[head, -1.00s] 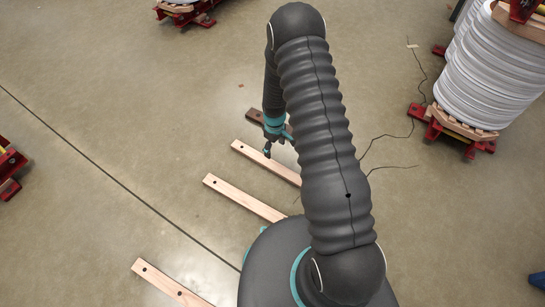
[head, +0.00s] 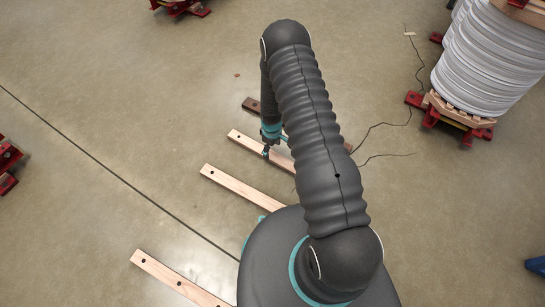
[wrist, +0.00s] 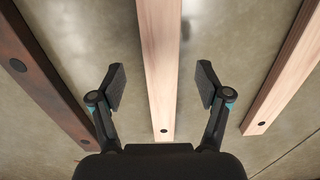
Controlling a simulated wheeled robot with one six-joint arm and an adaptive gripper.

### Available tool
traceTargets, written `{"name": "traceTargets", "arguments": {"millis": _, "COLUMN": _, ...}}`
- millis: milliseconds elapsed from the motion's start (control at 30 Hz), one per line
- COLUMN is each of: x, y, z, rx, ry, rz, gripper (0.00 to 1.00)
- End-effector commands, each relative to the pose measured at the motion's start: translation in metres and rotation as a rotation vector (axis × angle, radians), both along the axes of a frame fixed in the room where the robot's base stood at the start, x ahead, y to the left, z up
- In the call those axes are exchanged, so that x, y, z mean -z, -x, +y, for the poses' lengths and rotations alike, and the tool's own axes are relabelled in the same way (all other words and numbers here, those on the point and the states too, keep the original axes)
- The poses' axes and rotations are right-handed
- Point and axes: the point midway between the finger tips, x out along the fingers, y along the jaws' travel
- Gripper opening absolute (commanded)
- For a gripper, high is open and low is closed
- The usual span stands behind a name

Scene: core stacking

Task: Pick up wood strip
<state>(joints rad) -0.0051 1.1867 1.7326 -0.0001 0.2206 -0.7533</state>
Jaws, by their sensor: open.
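Several wood strips lie on the floor. In the wrist view a light wood strip (wrist: 160,70) runs between the two open fingers of my gripper (wrist: 160,88), with a gap on each side. The same strip (head: 246,141) shows in the head view, with my gripper (head: 267,153) over it. A dark wood strip (wrist: 40,75) lies to its left in the wrist view, and another light strip (wrist: 283,80) lies to its right. My gripper holds nothing. My arm hides the strip's far part in the head view.
More light strips lie nearer in the head view, one (head: 236,186) beside my base and one (head: 172,278) at the bottom. A white stacked reel (head: 490,65) on a red-footed wooden base stands at the right. Thin cables (head: 385,125) lie on the floor. The left floor is largely clear.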

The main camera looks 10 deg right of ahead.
Motion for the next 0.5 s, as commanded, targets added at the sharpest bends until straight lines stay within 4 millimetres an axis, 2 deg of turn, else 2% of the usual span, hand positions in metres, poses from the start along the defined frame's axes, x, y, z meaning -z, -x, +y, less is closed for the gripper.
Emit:
{"name": "traceTargets", "arguments": {"millis": 100, "x": 0.02, "y": 0.005, "z": -0.002, "rx": 0.001, "ry": 0.0, "rz": 0.004, "gripper": 0.76}}
{"name": "traceTargets", "arguments": {"millis": 233, "x": 0.036, "y": 0.005, "z": -0.002, "rx": 0.0, "ry": -0.001, "rz": 0.002, "gripper": 0.76}}
{"name": "traceTargets", "arguments": {"millis": 500, "x": 0.042, "y": 0.004, "z": -0.002, "rx": 0.0, "ry": -0.001, "rz": 0.0, "gripper": 0.76}}
